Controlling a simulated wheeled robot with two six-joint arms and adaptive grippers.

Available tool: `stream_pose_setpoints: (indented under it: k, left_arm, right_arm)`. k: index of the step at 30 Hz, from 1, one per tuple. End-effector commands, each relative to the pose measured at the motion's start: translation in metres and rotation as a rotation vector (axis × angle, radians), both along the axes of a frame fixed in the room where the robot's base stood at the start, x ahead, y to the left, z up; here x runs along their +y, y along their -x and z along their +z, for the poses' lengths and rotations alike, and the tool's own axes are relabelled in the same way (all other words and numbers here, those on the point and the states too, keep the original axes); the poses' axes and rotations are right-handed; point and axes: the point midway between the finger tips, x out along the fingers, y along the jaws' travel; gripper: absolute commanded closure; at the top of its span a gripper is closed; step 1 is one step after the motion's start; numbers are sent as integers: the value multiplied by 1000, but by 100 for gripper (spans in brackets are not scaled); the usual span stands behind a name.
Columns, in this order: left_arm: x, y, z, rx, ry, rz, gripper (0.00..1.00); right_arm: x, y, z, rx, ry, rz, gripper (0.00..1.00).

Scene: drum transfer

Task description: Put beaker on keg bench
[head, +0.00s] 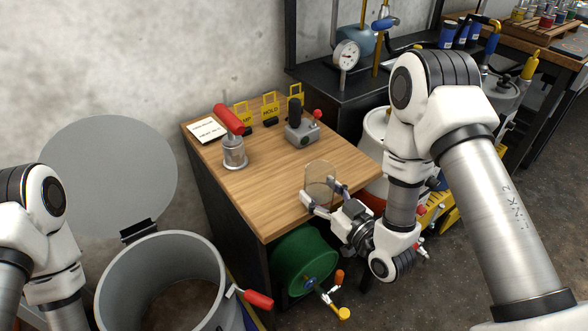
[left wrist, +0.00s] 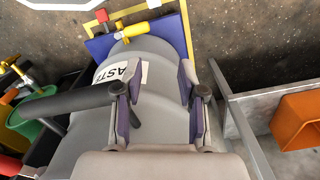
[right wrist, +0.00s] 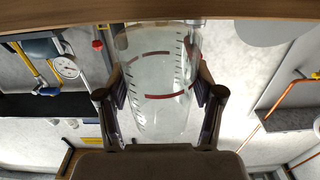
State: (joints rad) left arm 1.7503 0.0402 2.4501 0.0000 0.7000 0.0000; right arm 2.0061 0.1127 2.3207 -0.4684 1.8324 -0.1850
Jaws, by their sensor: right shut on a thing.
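The clear glass beaker (head: 319,174) has dark graduation marks and red bands. My right gripper (head: 322,195) is shut on it from its near right side. In the head view the beaker shows over the front right part of the wooden keg bench top (head: 262,190); I cannot tell whether its base touches the wood. In the right wrist view the beaker (right wrist: 158,85) stands between both fingers (right wrist: 161,92), with the wood edge (right wrist: 150,12) across the top. My left gripper (left wrist: 158,95) is open and empty, above a grey waste drum (left wrist: 150,70).
On the bench stand a red-handled metal device (head: 233,150), a grey box with a black lever (head: 301,132), a paper card (head: 206,130) and yellow signs (head: 270,107). The middle of the bench top is clear.

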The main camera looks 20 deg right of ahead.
Motion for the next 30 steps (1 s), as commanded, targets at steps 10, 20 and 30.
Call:
stream_pose_setpoints:
  k: [10, 20, 30]
  left_arm:
    - [0, 0, 1, 0, 0, 0, 60]
    - [0, 0, 0, 0, 0, 0, 60]
    - [0, 0, -1, 0, 0, 0, 60]
  right_arm:
    - [18, -50, 0, -2, -1, 0, 62]
    - [32, -88, -7, 2, -2, -1, 62]
    - [32, -88, -8, 1, -2, -1, 12]
